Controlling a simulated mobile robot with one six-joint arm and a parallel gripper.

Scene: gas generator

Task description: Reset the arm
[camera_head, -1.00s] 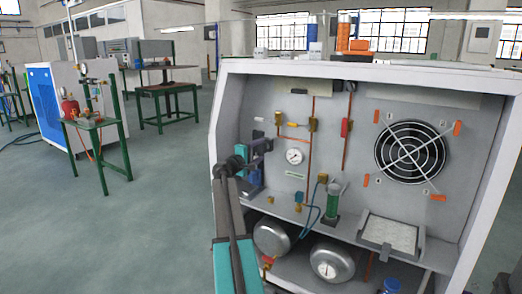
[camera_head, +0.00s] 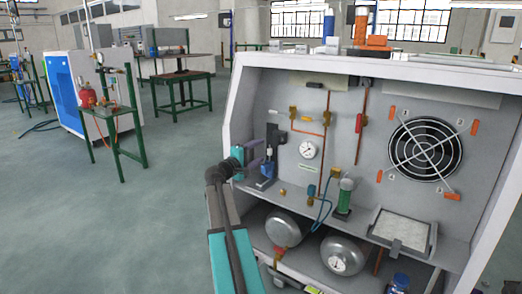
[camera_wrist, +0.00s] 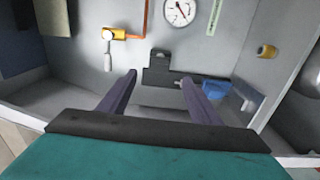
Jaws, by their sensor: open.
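My gripper (camera_wrist: 158,92) is open in the wrist view, with two dark purple fingers apart and nothing between them. In the head view my gripper (camera_head: 258,153) is at the left of the open white cabinet, in front of its left side. A black stand with a blue part (camera_head: 268,168) is just beyond it on the shelf. In the wrist view a black bracket (camera_wrist: 160,72) and the blue part (camera_wrist: 215,90) lie past the fingertips, apart from them as far as I can tell. My arm is bent and reaches up from the bottom of the head view.
The cabinet (camera_head: 236,90) holds a gauge (camera_head: 307,150), copper pipes, a fan (camera_head: 425,148), a green cylinder (camera_head: 345,195) and two metal tanks (camera_head: 342,255). A green-legged table (camera_head: 112,112) stands at the left. The floor left of my arm is clear.

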